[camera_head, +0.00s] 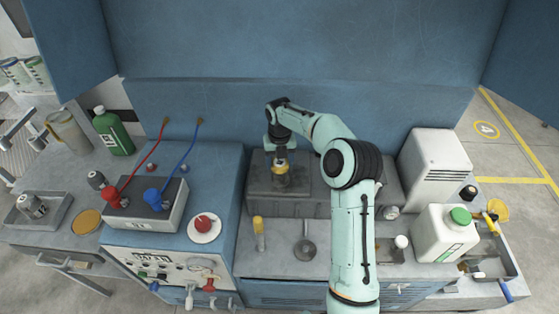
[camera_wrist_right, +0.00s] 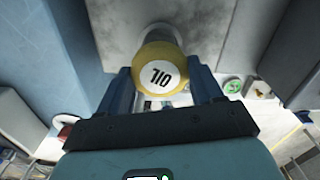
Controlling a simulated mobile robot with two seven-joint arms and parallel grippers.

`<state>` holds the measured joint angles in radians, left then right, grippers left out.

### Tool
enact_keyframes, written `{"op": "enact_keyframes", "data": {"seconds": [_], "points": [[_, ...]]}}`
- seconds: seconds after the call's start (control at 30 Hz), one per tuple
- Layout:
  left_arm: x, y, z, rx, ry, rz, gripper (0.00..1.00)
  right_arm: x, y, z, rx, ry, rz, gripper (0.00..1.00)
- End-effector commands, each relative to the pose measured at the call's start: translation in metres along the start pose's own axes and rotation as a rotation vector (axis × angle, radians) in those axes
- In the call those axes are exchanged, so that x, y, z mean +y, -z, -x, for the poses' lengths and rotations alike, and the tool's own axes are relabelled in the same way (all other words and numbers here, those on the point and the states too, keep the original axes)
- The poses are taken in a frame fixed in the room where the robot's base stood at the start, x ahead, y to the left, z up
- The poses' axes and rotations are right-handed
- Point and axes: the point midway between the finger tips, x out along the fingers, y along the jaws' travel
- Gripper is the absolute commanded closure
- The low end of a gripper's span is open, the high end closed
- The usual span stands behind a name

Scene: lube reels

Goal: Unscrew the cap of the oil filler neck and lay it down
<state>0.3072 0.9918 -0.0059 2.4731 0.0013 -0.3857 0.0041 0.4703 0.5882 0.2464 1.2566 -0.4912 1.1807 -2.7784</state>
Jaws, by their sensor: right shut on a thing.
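The yellow oil filler cap (camera_wrist_right: 160,73) has a white disc with the black letters "OIL" on its top. In the right wrist view it sits between the two fingers of my right gripper (camera_wrist_right: 163,90), which is shut on it. In the head view the cap (camera_head: 280,177) shows at the dark grey engine block (camera_head: 262,200), below my right gripper (camera_head: 280,163). My left gripper is not in view.
A white jug (camera_head: 446,233) with a green cap stands right.

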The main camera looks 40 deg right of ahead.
Motion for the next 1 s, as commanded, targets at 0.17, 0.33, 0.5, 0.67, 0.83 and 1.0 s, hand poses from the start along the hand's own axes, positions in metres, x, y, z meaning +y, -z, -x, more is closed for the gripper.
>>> {"op": "enact_keyframes", "data": {"seconds": [0.17,0.33,0.5,0.67,0.83,1.0], "points": [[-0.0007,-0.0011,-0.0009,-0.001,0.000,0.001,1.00,-0.0011,0.0045,-0.0084,0.020,0.005,0.027,0.64],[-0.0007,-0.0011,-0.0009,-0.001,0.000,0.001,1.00,-0.0013,0.0046,-0.0085,0.020,0.005,0.037,0.64],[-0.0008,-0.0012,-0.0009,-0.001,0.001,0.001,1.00,-0.0015,0.0046,-0.0090,0.021,0.001,0.239,0.64],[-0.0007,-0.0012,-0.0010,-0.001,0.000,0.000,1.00,-0.0009,0.0060,-0.0116,0.029,-0.002,0.312,0.64],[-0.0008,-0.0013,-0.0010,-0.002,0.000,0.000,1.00,-0.0018,0.0053,-0.0100,0.024,-0.003,0.372,0.64],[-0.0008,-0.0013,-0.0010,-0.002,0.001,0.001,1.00,0.0009,0.0066,-0.0117,0.031,-0.004,0.437,0.64]]}}
